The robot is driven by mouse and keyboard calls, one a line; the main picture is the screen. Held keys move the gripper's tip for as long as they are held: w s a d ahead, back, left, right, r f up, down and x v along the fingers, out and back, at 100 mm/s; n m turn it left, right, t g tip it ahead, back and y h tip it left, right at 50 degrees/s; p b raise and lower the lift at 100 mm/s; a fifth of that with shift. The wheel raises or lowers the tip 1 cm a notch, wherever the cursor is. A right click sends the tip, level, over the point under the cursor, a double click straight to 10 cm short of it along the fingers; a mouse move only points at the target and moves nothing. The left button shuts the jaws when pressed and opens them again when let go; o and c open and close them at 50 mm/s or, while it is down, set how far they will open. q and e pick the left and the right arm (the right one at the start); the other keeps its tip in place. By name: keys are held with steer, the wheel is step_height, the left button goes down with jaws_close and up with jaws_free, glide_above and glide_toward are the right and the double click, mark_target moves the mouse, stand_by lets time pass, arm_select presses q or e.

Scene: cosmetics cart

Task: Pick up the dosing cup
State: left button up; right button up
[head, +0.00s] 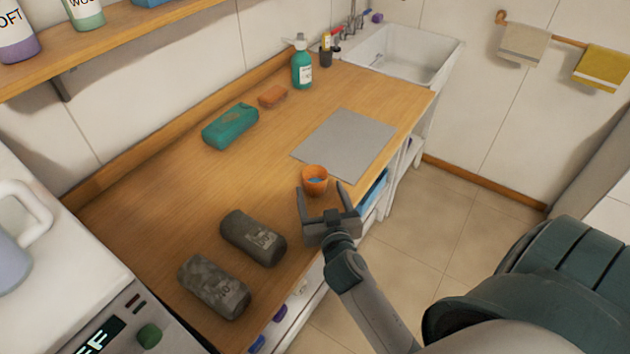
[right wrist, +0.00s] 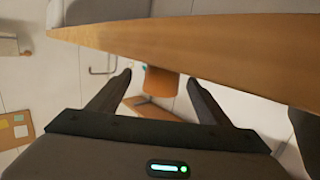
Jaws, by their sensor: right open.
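In the right wrist view the cup (right wrist: 161,84) shows in the gap between the two fingertips (right wrist: 159,77). The fingers look apart from it; how deep it sits between them is hard to tell. My left gripper is not in view.
On the wooden counter (head: 180,180) lie two dark grey rolls (head: 253,238) (head: 214,286), a green pack (head: 230,127) and an orange bar (head: 272,96). A teal pump bottle (head: 302,68) stands at the back. The grey mat (head: 345,143) is bare. A sink (head: 400,52) is beyond.

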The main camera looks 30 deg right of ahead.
mark_target(313, 177)
steer(key=shift+w, duration=0.15)
steer(key=shift+w+d+f+p, duration=0.15)
steer(key=shift+w+f+p, duration=0.05)
steer(key=shift+w+p, duration=0.35)
steer(key=p+x, duration=0.1)
steer(key=x, duration=0.2)
steer(key=shift+f, duration=0.2)
steer(key=shift+w+f, duration=0.2)
steer(key=shift+w, duration=0.2)
steer(key=c, duration=1.1)
